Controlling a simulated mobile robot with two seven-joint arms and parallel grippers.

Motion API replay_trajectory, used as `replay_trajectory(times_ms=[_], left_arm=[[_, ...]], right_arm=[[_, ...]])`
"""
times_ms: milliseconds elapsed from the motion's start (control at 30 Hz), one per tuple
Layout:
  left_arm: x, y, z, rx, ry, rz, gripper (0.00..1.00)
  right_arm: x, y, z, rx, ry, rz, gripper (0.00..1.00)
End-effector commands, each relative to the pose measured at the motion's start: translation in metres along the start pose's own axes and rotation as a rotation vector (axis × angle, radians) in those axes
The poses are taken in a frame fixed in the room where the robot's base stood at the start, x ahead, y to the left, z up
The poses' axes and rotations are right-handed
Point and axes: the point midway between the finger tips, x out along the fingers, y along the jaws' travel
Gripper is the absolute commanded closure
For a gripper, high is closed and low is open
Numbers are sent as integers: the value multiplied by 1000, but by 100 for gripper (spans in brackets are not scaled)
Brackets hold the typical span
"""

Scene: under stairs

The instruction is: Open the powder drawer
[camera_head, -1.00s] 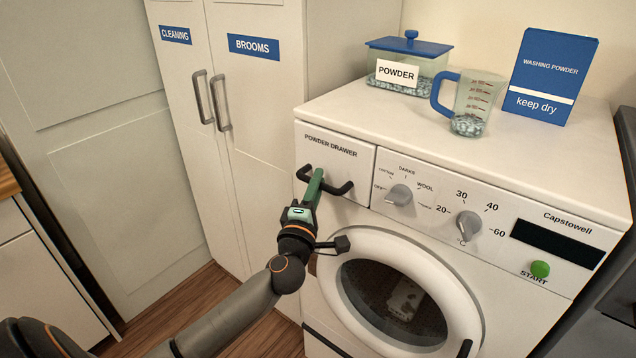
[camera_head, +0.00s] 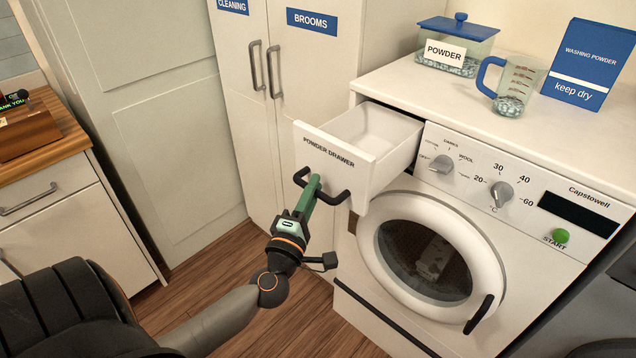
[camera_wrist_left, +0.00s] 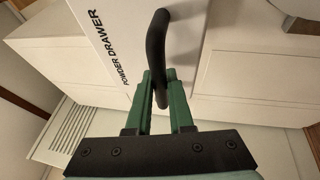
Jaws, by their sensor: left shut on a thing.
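The powder drawer (camera_head: 340,158) is pulled well out of the washing machine's upper left front, and its white inside looks empty. Its black bar handle (camera_head: 338,197) is on the drawer front. My left gripper (camera_head: 313,184) is shut on this handle. In the left wrist view, the green fingers of the left gripper (camera_wrist_left: 161,98) close on either side of the black handle (camera_wrist_left: 157,50), below the drawer front (camera_wrist_left: 110,40) with its lettering. My right gripper is not in view.
The washing machine (camera_head: 510,245) has a round door, knobs and a green button. On top stand a powder box (camera_head: 456,47), a measuring jug (camera_head: 515,85) and a washing powder packet (camera_head: 590,65). A cupboard (camera_head: 308,75) stands behind the drawer. Floor is free beneath the drawer.

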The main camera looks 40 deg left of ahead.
Motion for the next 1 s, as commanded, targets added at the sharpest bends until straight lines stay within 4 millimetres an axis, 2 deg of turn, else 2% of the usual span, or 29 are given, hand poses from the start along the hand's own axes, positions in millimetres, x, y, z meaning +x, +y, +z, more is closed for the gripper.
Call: replay_trajectory(times_ms=[333,367,600,867,1000], left_arm=[[-1,0,0,-1,-1,0,100],[-1,0,0,-1,-1,0,77],[0,0,0,-1,0,0,50],[-1,0,0,0,0,0,50],[-11,-2,0,-1,0,-3,50]], right_arm=[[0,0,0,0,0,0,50],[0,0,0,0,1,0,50],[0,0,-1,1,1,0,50],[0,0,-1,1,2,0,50],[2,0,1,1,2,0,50]])
